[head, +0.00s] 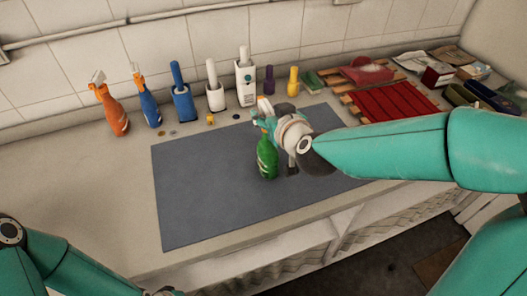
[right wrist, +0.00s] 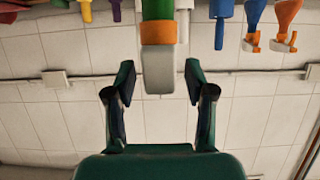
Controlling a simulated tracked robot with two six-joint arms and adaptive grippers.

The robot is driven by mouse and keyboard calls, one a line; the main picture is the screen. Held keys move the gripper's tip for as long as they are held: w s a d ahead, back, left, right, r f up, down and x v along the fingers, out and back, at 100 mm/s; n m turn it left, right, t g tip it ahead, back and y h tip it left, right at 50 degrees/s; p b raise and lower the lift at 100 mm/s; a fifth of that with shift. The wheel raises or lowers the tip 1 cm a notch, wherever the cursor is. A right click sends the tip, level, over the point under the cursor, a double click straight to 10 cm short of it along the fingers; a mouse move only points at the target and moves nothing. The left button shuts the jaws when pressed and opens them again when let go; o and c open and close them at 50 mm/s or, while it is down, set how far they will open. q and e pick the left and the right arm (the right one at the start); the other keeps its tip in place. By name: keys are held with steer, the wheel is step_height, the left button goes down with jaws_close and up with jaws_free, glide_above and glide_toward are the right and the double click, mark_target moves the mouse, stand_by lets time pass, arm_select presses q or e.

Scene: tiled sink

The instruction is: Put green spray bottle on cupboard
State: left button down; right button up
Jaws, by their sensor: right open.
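The green spray bottle (head: 267,160) stands upright on the grey mat (head: 205,195) in the head view. In the right wrist view the bottle (right wrist: 157,50) appears upside down, with its orange and white head between the finger pair. My right gripper (right wrist: 160,85) is open, one finger on each side of the bottle head, with a visible gap on both sides. In the head view my right wrist covers part of the bottle. My left arm is at the lower left, and only a sliver of its end shows at the bottom edge. No cupboard is clearly identifiable.
An orange spray bottle (head: 113,112), a blue spray bottle (head: 150,108) and several brushes in holders line the tiled wall. Below the counter's front edge is a white shelf space (head: 345,222). The mat's left part is clear.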

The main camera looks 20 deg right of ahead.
steer(key=x, duration=0.3)
steer(key=shift+w+f, duration=0.1)
steer(key=shift+f, duration=0.1)
steer(key=shift+c, duration=0.3)
jaws_close()
steer(key=shift+r, duration=0.1)
